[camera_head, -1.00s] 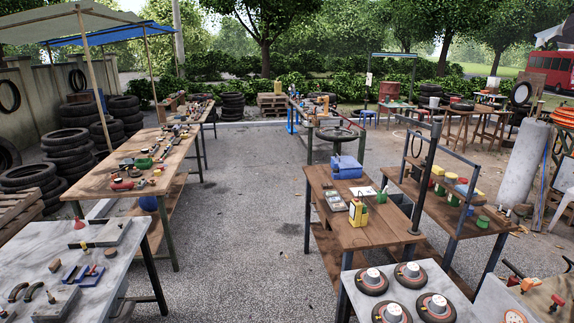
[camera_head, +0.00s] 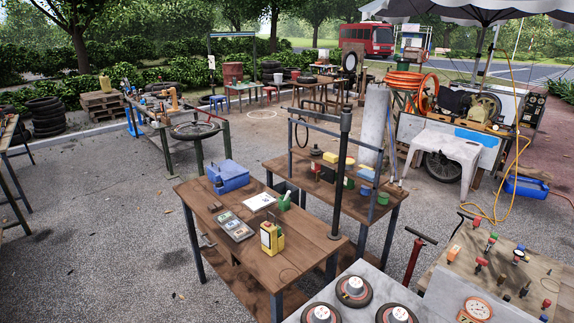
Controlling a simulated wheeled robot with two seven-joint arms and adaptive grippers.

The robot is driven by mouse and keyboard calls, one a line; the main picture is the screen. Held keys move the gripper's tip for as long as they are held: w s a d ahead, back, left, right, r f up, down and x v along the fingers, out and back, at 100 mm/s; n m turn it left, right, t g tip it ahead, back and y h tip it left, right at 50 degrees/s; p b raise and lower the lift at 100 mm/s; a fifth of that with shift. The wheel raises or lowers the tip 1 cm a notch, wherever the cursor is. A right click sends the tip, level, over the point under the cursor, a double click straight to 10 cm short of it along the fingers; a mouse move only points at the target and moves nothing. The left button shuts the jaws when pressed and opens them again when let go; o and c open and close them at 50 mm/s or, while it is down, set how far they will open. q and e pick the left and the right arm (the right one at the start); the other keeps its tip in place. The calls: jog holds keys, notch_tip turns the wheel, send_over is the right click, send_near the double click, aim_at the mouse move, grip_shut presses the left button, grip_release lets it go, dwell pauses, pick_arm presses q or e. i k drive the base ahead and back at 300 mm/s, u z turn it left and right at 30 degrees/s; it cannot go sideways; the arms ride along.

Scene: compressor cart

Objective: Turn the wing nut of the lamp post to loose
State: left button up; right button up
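A compressor cart (camera_head: 455,140) stands at the back right, with an orange hose reel (camera_head: 428,93) at its left end and a wheel below. I cannot make out a lamp post or its wing nut for sure. A dark upright post (camera_head: 340,165) rises from the right edge of the wooden bench, but no wing nut can be told on it. Neither of my grippers shows in the head view.
A wooden bench (camera_head: 215,227) with a blue box and yellow can stands in the middle. A white stool (camera_head: 443,152) stands before the cart, with a yellow hose (camera_head: 497,208) beside it. A tool board (camera_head: 470,270) is front right. Open paving (camera_head: 110,230) lies left.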

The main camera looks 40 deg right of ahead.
aim_at(318, 175)
jog(key=i, duration=3.15)
jog(key=z, duration=1.75)
